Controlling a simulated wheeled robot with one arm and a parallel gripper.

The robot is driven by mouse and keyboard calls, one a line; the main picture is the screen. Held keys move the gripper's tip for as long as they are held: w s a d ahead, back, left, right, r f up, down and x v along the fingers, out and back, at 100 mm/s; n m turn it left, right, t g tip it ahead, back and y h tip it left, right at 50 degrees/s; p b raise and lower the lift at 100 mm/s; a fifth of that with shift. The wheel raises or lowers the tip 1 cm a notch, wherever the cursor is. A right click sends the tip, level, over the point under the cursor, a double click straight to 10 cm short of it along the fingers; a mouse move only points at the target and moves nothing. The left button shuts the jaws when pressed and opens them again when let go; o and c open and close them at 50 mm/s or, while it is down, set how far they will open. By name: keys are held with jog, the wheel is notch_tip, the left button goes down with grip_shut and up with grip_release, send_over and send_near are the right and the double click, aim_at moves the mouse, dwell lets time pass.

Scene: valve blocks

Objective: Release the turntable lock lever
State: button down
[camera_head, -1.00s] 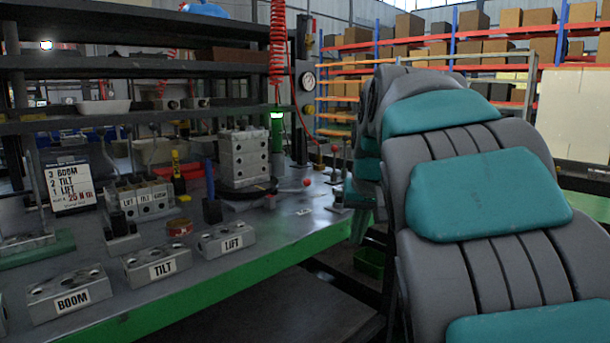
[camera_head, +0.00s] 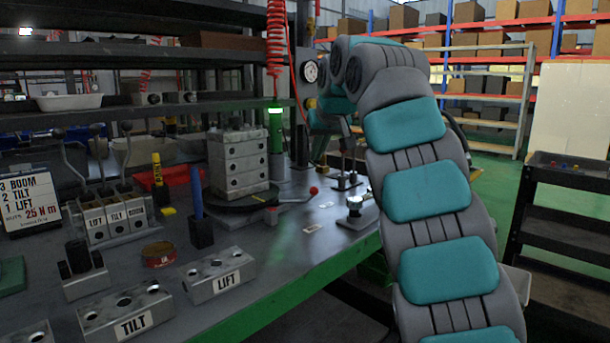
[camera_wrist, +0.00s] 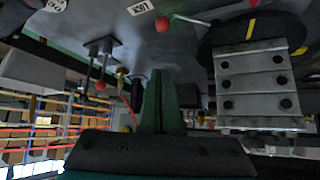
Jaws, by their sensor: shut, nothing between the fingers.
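The turntable (camera_head: 232,203) is a black disc on the bench with a stack of grey valve blocks (camera_head: 238,163) on it. Its lock lever, a thin rod with a red ball end (camera_head: 313,190), sticks out to the right. In the wrist view the scene is upside down: the red ball (camera_wrist: 162,23) and rod lie beside the disc (camera_wrist: 208,45), and the block stack (camera_wrist: 255,82) is at right. My gripper (camera_wrist: 165,75) is shut and empty there, apart from the lever, with the ball beyond its fingertips. In the head view my arm hides the gripper.
Blocks marked LIFT (camera_head: 218,277) and TILT (camera_head: 125,312) lie along the bench's front. A blue-handled tool (camera_head: 198,205) stands left of the turntable. A small stand (camera_head: 355,210) is right of the lever. A red coiled hose (camera_head: 277,40) hangs behind.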

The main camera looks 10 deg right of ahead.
jog(key=shift+w+r, duration=0.1)
jog(key=shift+w, duration=0.1)
jog(key=x, duration=1)
jog(key=shift+s+p, duration=0.1)
jog(key=shift+p, duration=0.25)
jog(key=shift+s+b, duration=0.3)
jog(key=shift+s, duration=0.05)
jog(key=shift+s+f, duration=0.3)
jog(key=shift+s, duration=0.1)
jog(key=shift+s+d+f+b, duration=0.15)
jog(key=shift+s+b, duration=0.45)
jog(key=shift+s, duration=0.5)
